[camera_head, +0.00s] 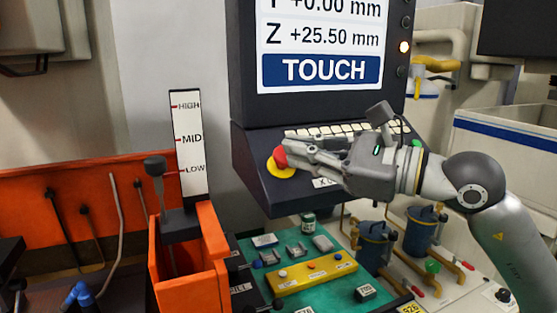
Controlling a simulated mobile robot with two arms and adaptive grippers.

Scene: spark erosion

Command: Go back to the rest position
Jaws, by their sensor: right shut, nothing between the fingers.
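My right gripper (294,150) is shut and empty, its fingers pointing left over the control console (258,181). Its tips are at the red emergency button (280,158) with the yellow base (281,170), covering part of it. I cannot tell whether they touch it. The screen (320,40) above the console reads Z +25.50 mm and TOUCH. My left gripper is not in view.
An orange tank (192,283) with a HIGH-MID-LOW gauge (188,140) stands on the left. A green mat (335,291) with a yellow bar (312,276) lies below the console. Blue canisters (375,243) with pipes stand at the lower right, under my right arm.

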